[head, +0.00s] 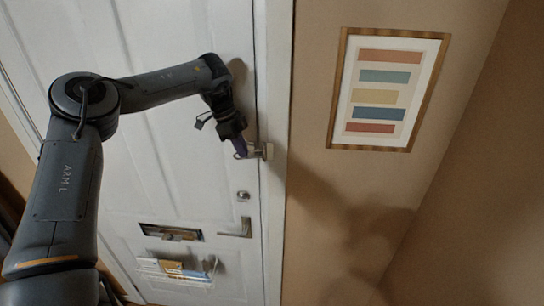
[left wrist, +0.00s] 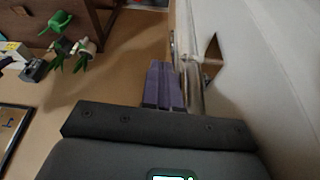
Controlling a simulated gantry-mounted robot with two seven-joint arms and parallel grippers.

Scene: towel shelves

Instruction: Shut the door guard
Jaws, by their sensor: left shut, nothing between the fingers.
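The white door (head: 170,190) looks closed against its white frame (head: 275,90). The door guard (head: 265,151) is a small metal fitting at the door's right edge, above the lock. My left gripper (head: 241,148) is at the guard, just to its left, with purple fingers shut and empty. In the left wrist view the shut fingers (left wrist: 164,84) lie right beside a silvery metal bar (left wrist: 193,88), which looks like part of the guard. I cannot tell whether they touch. The gripper partly hides the guard in the head view. My right gripper is not in view.
Below the guard are a round lock (head: 243,196), a lever handle (head: 235,230), a mail slot (head: 170,232) and a wire basket with mail (head: 178,270). A framed picture (head: 387,90) hangs on the wall at right. Green plants (left wrist: 60,22) show in the left wrist view.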

